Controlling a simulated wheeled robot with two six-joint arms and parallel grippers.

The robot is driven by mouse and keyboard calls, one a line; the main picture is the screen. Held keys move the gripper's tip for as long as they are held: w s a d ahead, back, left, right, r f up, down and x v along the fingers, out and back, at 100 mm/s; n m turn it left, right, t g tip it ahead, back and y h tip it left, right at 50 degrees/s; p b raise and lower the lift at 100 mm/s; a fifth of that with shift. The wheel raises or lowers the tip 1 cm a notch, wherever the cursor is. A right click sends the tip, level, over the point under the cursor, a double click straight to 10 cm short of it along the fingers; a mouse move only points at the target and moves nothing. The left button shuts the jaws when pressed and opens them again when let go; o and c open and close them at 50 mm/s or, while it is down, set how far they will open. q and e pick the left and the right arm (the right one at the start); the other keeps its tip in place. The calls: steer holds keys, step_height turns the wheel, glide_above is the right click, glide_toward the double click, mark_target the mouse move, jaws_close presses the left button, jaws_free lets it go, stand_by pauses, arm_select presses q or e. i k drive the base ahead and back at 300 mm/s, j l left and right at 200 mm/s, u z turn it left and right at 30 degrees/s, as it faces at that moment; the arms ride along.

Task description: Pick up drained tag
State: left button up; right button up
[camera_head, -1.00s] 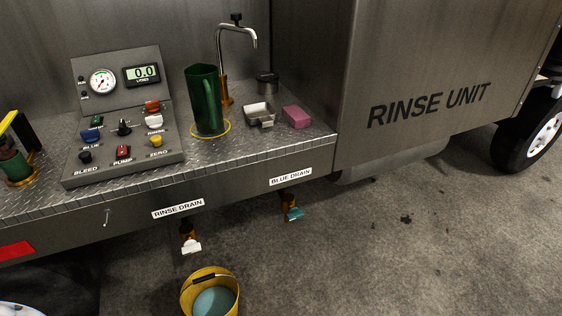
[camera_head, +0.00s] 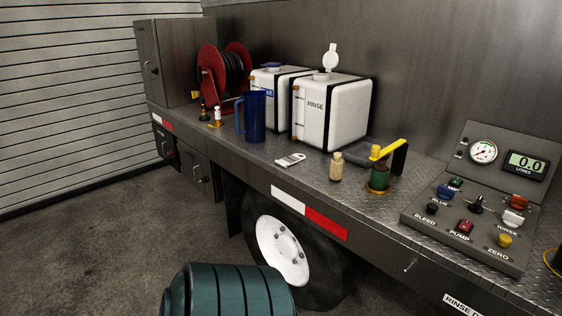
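A small flat pale piece with a dark slot or hole (camera_head: 290,160) lies on the metal deck, in front of the blue jug. It may be the drained tag, but no wording on it can be read at this size. No other tag marked as drained can be made out. Neither of my grippers is in view.
A small peg (camera_head: 410,265) sticks out of the front edge. A teal ribbed drum (camera_head: 230,292) stands below.

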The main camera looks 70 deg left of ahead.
mark_target(290, 160)
steer(key=u, duration=2.3)
steer(key=i+j, duration=0.15)
steer(key=i, duration=0.35)
steer(key=i+j+z, duration=0.2)
steer(key=i+z, duration=0.25)
steer(key=i+j+z, duration=0.35)
steer(key=z, duration=0.45)
